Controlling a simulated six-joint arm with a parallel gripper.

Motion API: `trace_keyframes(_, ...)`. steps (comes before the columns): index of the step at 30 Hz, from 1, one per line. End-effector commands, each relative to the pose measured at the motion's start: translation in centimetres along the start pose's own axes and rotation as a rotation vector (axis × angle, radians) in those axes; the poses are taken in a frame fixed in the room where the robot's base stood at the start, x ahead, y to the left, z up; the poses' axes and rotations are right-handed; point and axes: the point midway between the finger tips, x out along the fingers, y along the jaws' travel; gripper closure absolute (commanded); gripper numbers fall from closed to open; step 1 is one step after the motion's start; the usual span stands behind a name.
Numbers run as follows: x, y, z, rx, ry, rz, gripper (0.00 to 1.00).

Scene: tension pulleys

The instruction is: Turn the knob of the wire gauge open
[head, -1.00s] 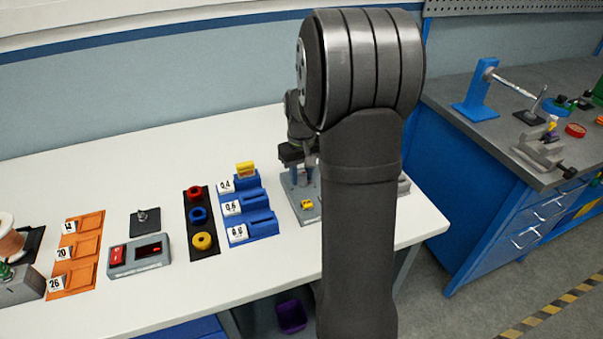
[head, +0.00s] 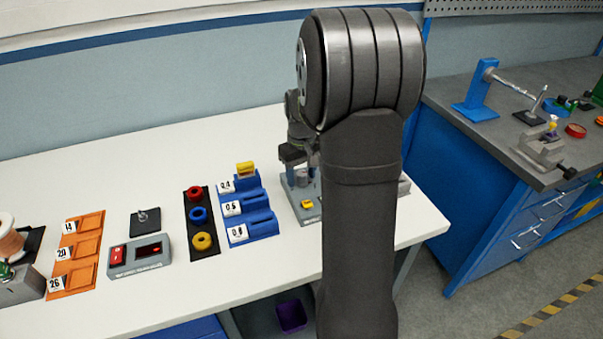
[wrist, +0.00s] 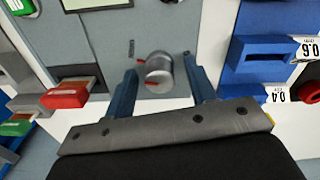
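The knob (wrist: 158,75) is a silver cylinder with a red mark on its face. It stands on the grey plate of the wire gauge (wrist: 115,40), seen from above in the wrist view. My gripper (wrist: 160,67) is open, with one blue finger on each side of the knob and a visible gap on both sides. Whether the fingertips reach down beside the knob or stay above it I cannot tell. In the head view my arm covers most of the gauge; part of its grey base (head: 309,215) and my gripper (head: 301,175) show left of the arm.
A blue stepped rack (head: 250,217) marked with numbers, with a yellow piece (head: 245,168) on it, stands close to the left of the gauge. In the wrist view, red-handled (wrist: 67,95) and green-handled (wrist: 17,125) parts lie left of my gripper.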

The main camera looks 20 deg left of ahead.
Motion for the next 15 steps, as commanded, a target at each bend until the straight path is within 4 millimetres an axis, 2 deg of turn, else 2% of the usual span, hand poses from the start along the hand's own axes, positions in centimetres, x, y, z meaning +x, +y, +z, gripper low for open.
trace_keyframes(5,-0.3,0.0,0.0,0.000,0.000,0.000,0.49)
trace_keyframes(8,-1.3,0.0,0.0,0.000,0.001,0.000,0.49)
trace_keyframes(15,-6.7,0.0,-0.1,0.000,0.004,0.002,0.49)
